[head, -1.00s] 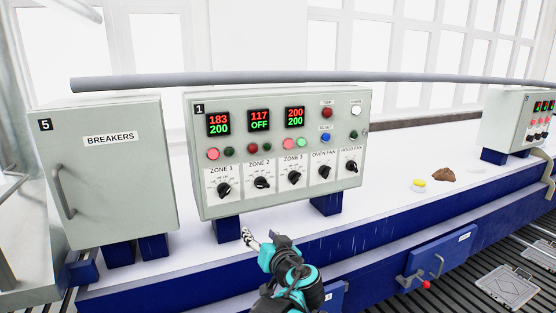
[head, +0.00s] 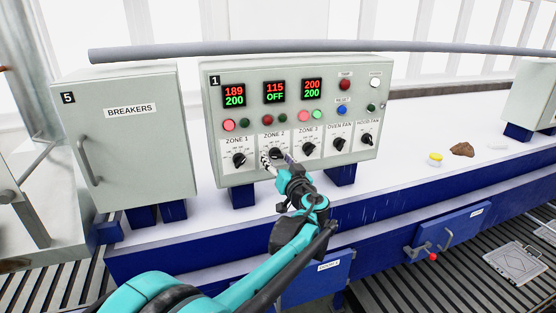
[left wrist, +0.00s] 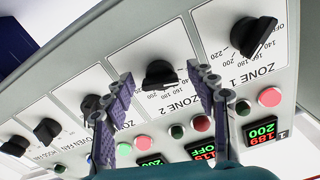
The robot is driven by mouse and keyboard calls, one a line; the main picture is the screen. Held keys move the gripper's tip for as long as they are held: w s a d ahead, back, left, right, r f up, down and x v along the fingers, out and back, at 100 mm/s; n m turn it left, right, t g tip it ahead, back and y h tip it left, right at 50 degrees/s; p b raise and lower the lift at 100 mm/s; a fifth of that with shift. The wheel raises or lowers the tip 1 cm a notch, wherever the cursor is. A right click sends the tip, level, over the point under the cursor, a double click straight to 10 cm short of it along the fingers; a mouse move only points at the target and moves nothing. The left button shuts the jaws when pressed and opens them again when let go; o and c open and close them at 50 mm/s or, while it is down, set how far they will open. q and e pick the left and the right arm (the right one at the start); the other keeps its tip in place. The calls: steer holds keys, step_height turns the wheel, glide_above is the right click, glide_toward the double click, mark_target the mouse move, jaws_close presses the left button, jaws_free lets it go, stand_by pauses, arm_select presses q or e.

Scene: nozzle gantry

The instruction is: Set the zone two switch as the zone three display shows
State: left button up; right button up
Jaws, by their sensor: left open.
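The zone two switch, a black knob (left wrist: 158,75), sits between the open fingers of my left gripper (left wrist: 161,74) in the left wrist view, where the panel appears upside down. I see clear space on both sides of the knob. In the head view the gripper (head: 277,163) is just in front of and below the zone two knob (head: 275,152). The zone three display (head: 312,88) reads 200 in red over 200 in green. The zone two display (head: 274,92) reads 115 over OFF. My right gripper is not in view.
The zone one knob (left wrist: 254,37) and zone three knob (left wrist: 91,103) flank the zone two knob; my left finger is close to the latter. Oven fan (head: 340,143) and hood fan (head: 366,139) knobs stand to the right. A breakers cabinet (head: 135,150) is left of the panel.

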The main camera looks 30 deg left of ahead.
arm_select(q)
steer(key=c, duration=1.2)
steer(key=shift+o, duration=0.2)
